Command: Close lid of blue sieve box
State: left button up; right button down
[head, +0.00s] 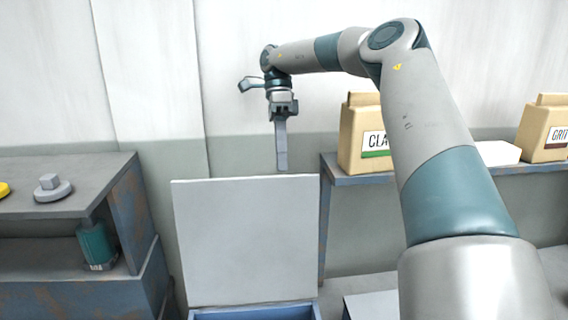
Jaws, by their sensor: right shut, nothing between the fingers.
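The blue sieve box (256,313) is at the bottom centre of the head view, with only its upper rim showing. Its pale grey lid (247,245) stands up, open, at the back of the box. My right gripper (282,168) hangs pointing down, with its fingers shut and empty. Its fingertips appear just above the lid's top edge, right of the lid's middle. I cannot tell whether they are in front of the lid or behind it. The inside of the box is out of view. My left gripper is not in view.
A dark bench (90,170) on the left holds a grey knobbed disc (52,188), with a teal bottle (96,246) beneath. A shelf (350,181) on the right holds a tan bag (358,135), a white box (497,153) and another bag (541,130). The wall is behind.

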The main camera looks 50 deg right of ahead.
jog(key=s+a+p, duration=0.2)
jog(key=s, duration=0.1)
jog(key=shift+s+a, duration=0.15)
jog(key=shift+a, duration=0.2)
jog(key=shift+s, duration=0.1)
dwell(0.5)
